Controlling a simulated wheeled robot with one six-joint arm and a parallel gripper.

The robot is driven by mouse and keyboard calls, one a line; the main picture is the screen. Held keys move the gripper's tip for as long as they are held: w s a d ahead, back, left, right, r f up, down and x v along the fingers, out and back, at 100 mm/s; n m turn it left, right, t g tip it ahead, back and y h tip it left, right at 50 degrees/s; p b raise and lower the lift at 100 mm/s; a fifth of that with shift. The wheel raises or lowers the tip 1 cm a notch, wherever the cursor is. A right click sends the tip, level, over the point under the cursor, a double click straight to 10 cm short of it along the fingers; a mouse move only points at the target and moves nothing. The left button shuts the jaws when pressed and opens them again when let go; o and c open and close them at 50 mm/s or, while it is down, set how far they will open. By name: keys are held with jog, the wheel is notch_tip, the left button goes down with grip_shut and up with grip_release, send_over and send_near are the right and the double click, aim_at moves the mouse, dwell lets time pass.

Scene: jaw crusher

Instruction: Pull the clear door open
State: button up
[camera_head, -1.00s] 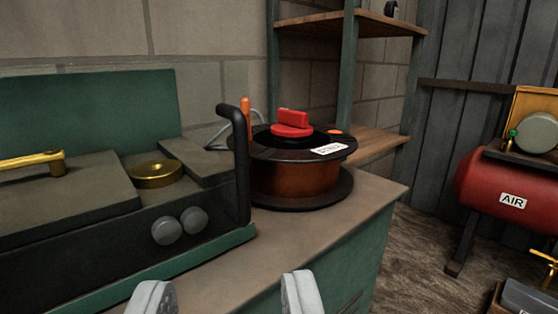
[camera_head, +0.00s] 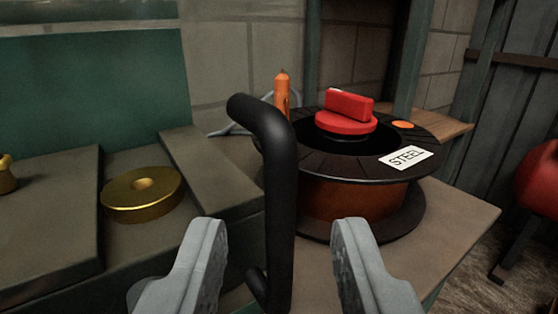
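The clear door's black handle (camera_head: 283,190) stands upright in the middle of the view, a thick bar bent back at its top and bottom. My gripper (camera_head: 278,250) is open, one grey finger on each side of the handle. I cannot tell whether the handle lies fully between the fingertips in depth. The clear panel itself is hard to make out; the grey machine blocks and a brass disc (camera_head: 141,192) show at the left.
A brown spool (camera_head: 335,198) labelled STEEL, with a red knob (camera_head: 347,112) on top, stands close behind the handle at right. An orange pointed stick (camera_head: 281,92) is behind the handle. A wooden shelf (camera_head: 440,133) and a red tank (camera_head: 540,180) are further right.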

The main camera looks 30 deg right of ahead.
aim_at(279, 211)
jog(key=shift+x, duration=1.5)
grip_shut()
